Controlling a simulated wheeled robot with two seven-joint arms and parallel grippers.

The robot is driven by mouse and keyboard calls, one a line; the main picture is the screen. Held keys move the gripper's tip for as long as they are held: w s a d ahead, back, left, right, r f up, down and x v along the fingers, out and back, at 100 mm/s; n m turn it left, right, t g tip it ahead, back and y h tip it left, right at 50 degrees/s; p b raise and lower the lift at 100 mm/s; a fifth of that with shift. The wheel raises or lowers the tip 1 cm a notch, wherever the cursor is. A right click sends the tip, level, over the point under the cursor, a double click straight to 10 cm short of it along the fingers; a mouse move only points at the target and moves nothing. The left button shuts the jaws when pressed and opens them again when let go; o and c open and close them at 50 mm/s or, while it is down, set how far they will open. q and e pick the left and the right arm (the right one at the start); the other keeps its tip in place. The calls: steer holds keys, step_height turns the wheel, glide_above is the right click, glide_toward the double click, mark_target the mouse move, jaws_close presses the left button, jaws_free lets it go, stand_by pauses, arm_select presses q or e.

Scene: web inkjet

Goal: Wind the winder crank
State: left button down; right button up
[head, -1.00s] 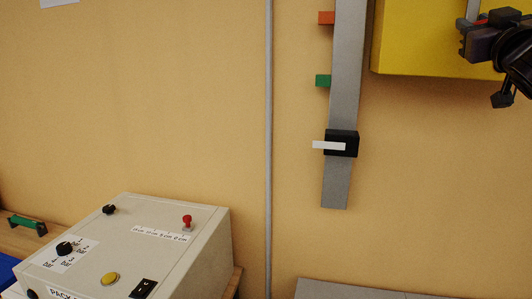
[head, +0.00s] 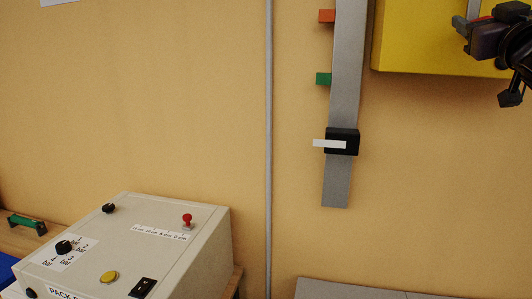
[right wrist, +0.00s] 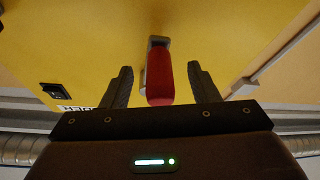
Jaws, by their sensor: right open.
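The winder is a yellow box (head: 420,40) on the wall at the upper right of the head view. It also fills much of the right wrist view (right wrist: 225,50). Its crank has a grey arm and a red handle (right wrist: 159,78), which lies between the spread fingers of my right gripper (right wrist: 160,69). Gaps show on both sides of the handle, so the fingers are open around it and not pressed on it. In the head view my right gripper (head: 466,34) is at the box's right part, hiding most of the crank. My left gripper is not in view.
A grey wall rail (head: 345,90) with orange and green tabs and a black slider (head: 342,141) stands left of the winder. A pale control box (head: 200,225) with knobs and buttons sits at lower left. A grey surface (head: 350,290) lies below. The wall between is clear.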

steer(key=shift+s+a+b, duration=0.1)
steer(key=shift+s+a, duration=0.1)
steer(key=shift+s, duration=0.6)
steer(key=shift+s+a+b, duration=0.15)
steer(key=shift+s+a, duration=0.05)
steer(key=shift+s, duration=0.65)
steer(key=shift+s+a+b, duration=0.1)
steer(key=shift+s+a, duration=0.1)
steer(key=shift+s, duration=0.6)
